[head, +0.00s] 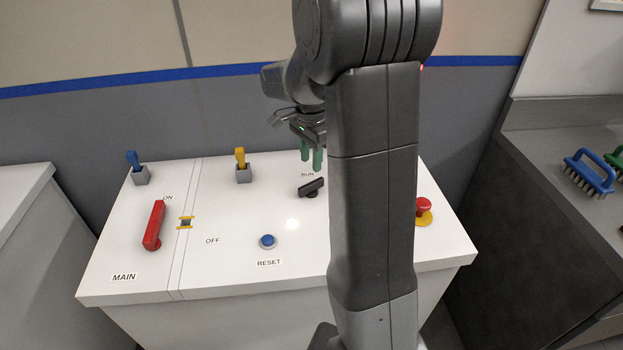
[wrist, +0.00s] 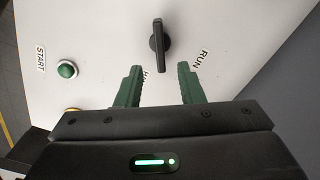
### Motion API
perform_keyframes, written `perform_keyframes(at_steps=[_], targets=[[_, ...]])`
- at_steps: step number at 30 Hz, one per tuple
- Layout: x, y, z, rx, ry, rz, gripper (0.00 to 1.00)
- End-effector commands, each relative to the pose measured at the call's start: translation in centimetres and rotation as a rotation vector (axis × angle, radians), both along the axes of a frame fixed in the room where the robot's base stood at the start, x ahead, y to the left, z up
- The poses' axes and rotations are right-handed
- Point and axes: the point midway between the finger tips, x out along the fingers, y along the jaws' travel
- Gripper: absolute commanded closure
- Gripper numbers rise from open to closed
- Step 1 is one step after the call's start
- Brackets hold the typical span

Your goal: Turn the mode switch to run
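The black mode switch (head: 311,187) stands on the white panel, with the RUN label (head: 307,175) just behind it in the head view. In the wrist view the switch (wrist: 158,44) has its bar upright in the picture, between the RUN label (wrist: 199,58) on the right and a partly hidden label (wrist: 146,72) on the left. My gripper (head: 312,163) is above the panel behind the switch.
A red MAIN lever (head: 154,226), a blue RESET button (head: 267,241) and a red stop button (head: 424,207) are on the panel. A green START button (wrist: 67,69) shows in the wrist view.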

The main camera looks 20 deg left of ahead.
Motion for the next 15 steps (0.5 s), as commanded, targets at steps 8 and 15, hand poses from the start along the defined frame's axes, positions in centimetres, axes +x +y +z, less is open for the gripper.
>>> perform_keyframes(at_steps=[8, 15], targets=[[0.0, -0.1, -5.4, -0.001, 0.002, 0.000, 0.65], [0.0, 0.0, -7.4, 0.000, 0.000, 0.000, 0.65]])
